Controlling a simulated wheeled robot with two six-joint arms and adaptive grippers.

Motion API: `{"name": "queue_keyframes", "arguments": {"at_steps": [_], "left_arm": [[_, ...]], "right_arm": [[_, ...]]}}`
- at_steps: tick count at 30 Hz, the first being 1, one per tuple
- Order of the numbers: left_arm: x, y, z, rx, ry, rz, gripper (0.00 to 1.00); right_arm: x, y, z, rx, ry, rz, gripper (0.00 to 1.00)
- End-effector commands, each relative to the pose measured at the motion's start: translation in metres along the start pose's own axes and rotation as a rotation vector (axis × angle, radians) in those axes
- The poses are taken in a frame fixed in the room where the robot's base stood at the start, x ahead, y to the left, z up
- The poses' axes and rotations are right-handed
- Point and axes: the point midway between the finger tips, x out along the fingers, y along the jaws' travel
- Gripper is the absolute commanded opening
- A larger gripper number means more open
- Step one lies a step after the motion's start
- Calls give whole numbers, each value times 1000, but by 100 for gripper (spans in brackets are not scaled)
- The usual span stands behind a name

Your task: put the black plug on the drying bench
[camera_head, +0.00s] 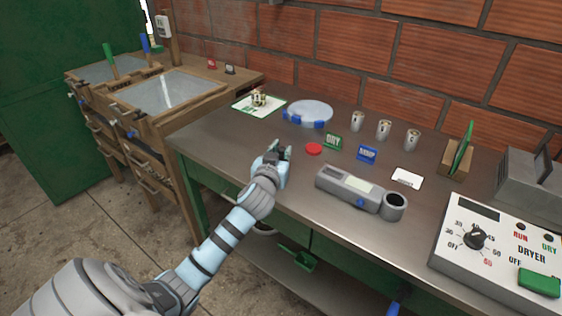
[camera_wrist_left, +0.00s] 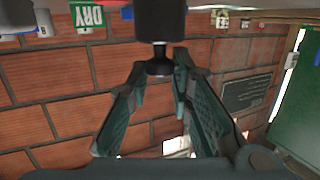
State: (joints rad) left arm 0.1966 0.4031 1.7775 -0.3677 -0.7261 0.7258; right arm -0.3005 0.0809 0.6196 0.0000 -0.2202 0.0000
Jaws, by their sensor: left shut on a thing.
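The black plug (camera_wrist_left: 160,20) shows in the left wrist view as a dark cylinder with a narrower neck and knob. My left gripper (camera_wrist_left: 159,66) is shut on the knob, with one green finger on each side. In the head view my left gripper (camera_head: 279,150) is over the near left part of the steel-topped bench (camera_head: 215,143). I cannot tell from these views whether the plug touches the bench top. My right gripper is not in view.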

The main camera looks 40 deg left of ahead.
Motion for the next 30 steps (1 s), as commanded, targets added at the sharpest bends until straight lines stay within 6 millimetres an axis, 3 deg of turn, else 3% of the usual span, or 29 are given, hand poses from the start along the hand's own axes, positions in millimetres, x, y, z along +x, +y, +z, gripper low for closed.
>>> {"name": "queue_keyframes", "arguments": {"at_steps": [1, 3, 8, 9, 12, 23, 26, 30], "left_arm": [[2, 0, 15, 0, -4, -1, 1], [3, 0, 22, 1, -3, 0, 1], [3, 0, 20, 0, -2, 0, 1], [3, 0, 20, 0, -3, 0, 26], [3, 0, 20, 0, -3, 0, 40], [-2, 0, 19, 1, -2, 1, 40], [-17, 1, 18, 0, -1, 2, 40], [-54, 1, 18, 1, -3, 3, 40]], "right_arm": [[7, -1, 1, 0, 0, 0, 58], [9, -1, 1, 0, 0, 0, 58], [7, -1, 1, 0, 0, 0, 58], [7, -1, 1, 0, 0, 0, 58], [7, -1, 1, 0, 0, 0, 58], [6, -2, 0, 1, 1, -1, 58], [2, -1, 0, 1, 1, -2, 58], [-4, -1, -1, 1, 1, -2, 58]]}}
